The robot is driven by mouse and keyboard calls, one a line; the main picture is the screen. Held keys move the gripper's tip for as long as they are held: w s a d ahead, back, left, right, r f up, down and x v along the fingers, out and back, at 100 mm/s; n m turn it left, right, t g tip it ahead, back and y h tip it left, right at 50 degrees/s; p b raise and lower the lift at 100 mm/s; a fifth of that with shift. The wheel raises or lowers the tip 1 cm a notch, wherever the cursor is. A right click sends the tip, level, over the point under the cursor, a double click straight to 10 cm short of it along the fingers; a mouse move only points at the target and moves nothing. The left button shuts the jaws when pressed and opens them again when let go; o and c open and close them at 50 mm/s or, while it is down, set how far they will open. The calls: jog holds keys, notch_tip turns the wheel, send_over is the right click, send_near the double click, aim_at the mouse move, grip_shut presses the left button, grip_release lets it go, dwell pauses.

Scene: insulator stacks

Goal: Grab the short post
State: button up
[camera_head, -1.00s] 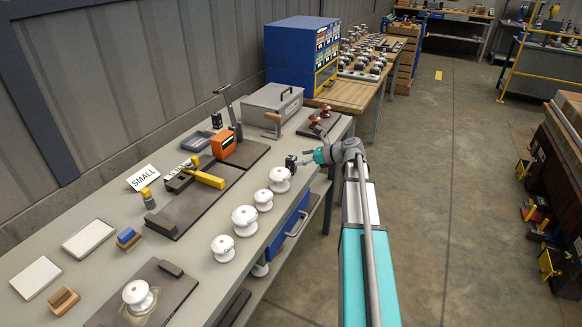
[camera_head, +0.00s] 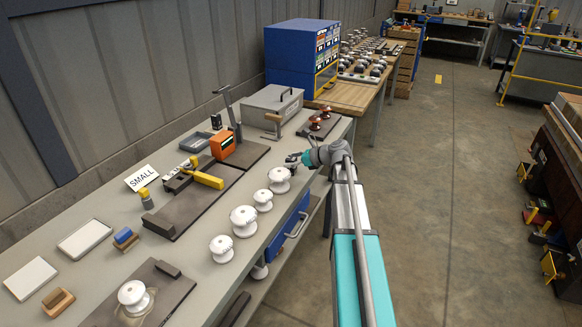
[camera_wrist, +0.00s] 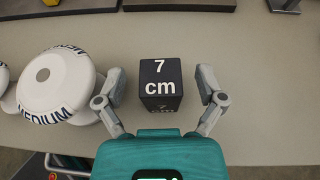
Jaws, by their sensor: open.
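Several white insulator posts of differing size stand in a row along the bench's front edge, such as a small one (camera_head: 263,200) beside a larger one (camera_head: 279,180). I cannot tell which thing is the short post. In the wrist view, a black block marked "7 cm" (camera_wrist: 160,84) stands upright between the spread fingers of my gripper (camera_wrist: 160,76), with a gap on both sides. A white post marked "MEDIUM" (camera_wrist: 57,84) is just left of the left finger. In the head view, my gripper (camera_head: 295,158) is low over the bench's front edge, partly hiding the block.
Two brown posts (camera_head: 315,122) stand on a dark mat behind my gripper. A grey toolbox (camera_head: 272,107), an orange device (camera_head: 222,145) and a yellow-handled tool (camera_head: 208,180) are farther left. Another white post (camera_head: 133,296) stands on the near mat (camera_head: 165,294). Bare bench lies behind the block.

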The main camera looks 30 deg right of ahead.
aim_at(291, 158)
grip_shut()
jog(key=shift+r, duration=0.15)
dwell(0.4)
notch_tip(291, 158, up, 3)
jog(key=p, duration=0.3)
jog(key=s+d+r+p, duration=0.2)
jog(key=s+r+p, duration=0.7)
jog(key=s, duration=0.4)
jog(key=shift+s+r+p, duration=0.35)
jog(key=shift+s+p, duration=0.05)
jog(key=shift+p, duration=0.15)
